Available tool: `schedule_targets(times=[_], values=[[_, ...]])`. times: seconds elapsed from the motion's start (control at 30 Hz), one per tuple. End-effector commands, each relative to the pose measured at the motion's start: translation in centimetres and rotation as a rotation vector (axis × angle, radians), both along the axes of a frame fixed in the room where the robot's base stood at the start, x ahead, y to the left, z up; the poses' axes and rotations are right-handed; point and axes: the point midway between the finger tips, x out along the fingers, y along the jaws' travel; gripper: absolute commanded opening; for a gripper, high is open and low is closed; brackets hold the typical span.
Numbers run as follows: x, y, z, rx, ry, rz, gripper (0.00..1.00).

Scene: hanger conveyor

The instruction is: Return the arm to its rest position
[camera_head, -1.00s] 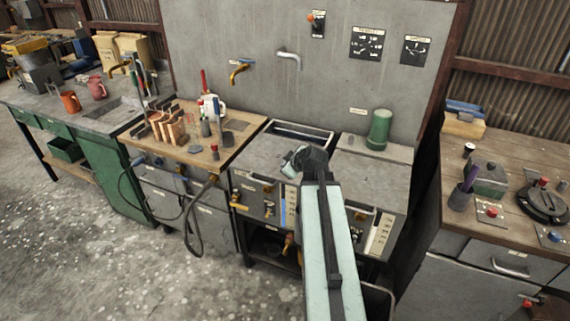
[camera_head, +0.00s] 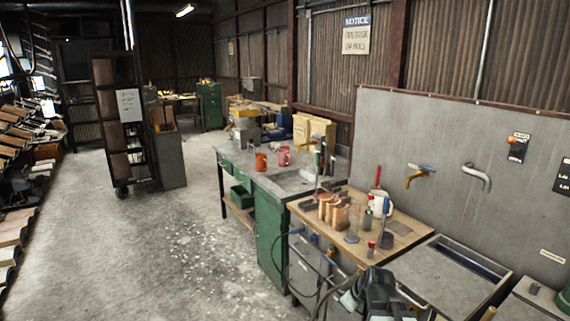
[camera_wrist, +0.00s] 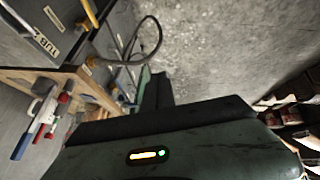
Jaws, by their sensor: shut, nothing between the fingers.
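My arm shows in the head view only as a dark joint with a pale green piece (camera_head: 372,292) at the bottom edge, in front of the wooden-topped bench. The rest of the arm is out of that picture. In the wrist view my gripper (camera_wrist: 156,82) is shut and empty, its dark fingers pointing up the picture toward the concrete floor. The dark green gripper body with a small lit indicator fills the bottom of that view. No object is held.
A wooden-topped bench (camera_head: 408,229) with copper pieces and bottles stands close by the arm. A green-drawered bench (camera_head: 268,235) stands beyond it. A hose (camera_wrist: 150,45) hangs from the bench front. Open concrete floor (camera_head: 160,250) lies left, with a dark wheeled rack (camera_head: 110,120) farther back.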

Motion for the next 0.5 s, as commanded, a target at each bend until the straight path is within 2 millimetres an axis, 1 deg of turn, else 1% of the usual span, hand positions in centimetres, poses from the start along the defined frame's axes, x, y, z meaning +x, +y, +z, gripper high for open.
schedule_targets(times=[0.03,0.07,0.1,0.13,0.17,0.2,0.3,0.4,0.5], values=[[-1.7,2.9,-1.0,0.01,0.087,-0.013,0.0],[-2.9,4.2,-1.6,0.014,0.15,-0.042,0.0],[-4.5,5.2,-2.3,0.015,0.232,-0.1,0.0],[-5.7,5.4,-2.7,0.015,0.289,-0.152,0.0],[-6.8,5.3,-3.1,0.013,0.338,-0.211,0.0],[-8.1,4.8,-3.4,0.01,0.399,-0.296,0.0],[-10.8,3.2,-3.8,0.003,0.513,-0.503,0.0],[-12.4,2.6,-3.9,0.007,0.579,-0.655,0.0],[-12.8,2.8,-3.9,0.022,0.599,-0.726,0.0]])
